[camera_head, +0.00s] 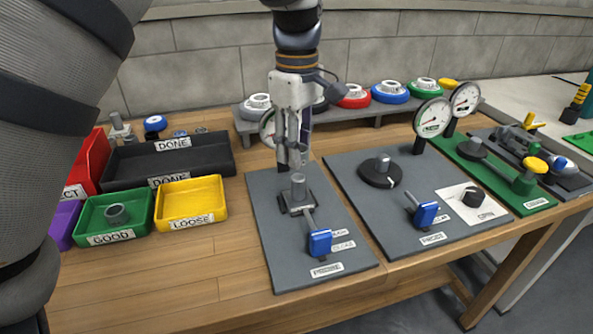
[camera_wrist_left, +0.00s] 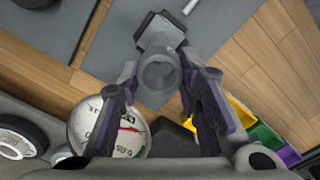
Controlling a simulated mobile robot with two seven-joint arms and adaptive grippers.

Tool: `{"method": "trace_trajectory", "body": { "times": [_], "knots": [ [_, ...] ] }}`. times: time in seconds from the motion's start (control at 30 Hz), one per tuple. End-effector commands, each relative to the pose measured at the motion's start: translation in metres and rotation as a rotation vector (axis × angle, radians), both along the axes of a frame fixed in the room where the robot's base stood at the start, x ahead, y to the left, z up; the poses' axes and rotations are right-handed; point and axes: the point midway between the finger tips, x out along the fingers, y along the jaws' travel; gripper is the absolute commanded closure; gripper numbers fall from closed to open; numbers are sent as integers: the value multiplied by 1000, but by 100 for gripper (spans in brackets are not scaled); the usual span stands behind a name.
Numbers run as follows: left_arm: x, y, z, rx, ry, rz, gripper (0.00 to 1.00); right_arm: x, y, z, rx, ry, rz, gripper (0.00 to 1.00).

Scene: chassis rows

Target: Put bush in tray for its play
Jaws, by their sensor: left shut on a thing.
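My left gripper (camera_head: 292,163) hangs over the back of the left grey fixture board (camera_head: 350,268), just above a grey upright post (camera_head: 298,187) on a small block. In the left wrist view its fingers (camera_wrist_left: 168,78) are shut on a grey ring-like bush (camera_wrist_left: 160,72). The fingers mostly hide this bush in the head view, so I cannot tell whether it touches the post. The green tray (camera_head: 92,237), labelled GOOD, holds another grey bush (camera_head: 117,213). The yellow tray (camera_head: 210,183), labelled LOOSE, looks empty. My right gripper is not in view.
A dial gauge (camera_wrist_left: 112,128) stands close to my left fingers. A blue-handled lever (camera_head: 320,242) is at the board's front. A black DONE tray (camera_head: 222,150), red tray (camera_head: 98,160) and purple tray (camera_head: 62,224) are at left. Bare wood (camera_head: 190,270) lies before the trays.

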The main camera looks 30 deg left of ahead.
Motion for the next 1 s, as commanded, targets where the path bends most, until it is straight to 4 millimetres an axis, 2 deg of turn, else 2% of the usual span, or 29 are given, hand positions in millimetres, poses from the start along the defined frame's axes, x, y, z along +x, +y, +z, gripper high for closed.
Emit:
{"method": "trace_trajectory", "body": {
  "times": [0.13,0.43,1.0],
  "knots": [
    [0,0,12,0,2,0,100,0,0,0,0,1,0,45],
    [0,0,14,0,2,0,100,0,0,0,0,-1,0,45],
    [0,0,59,1,-2,0,100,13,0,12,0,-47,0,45]
  ]
}}
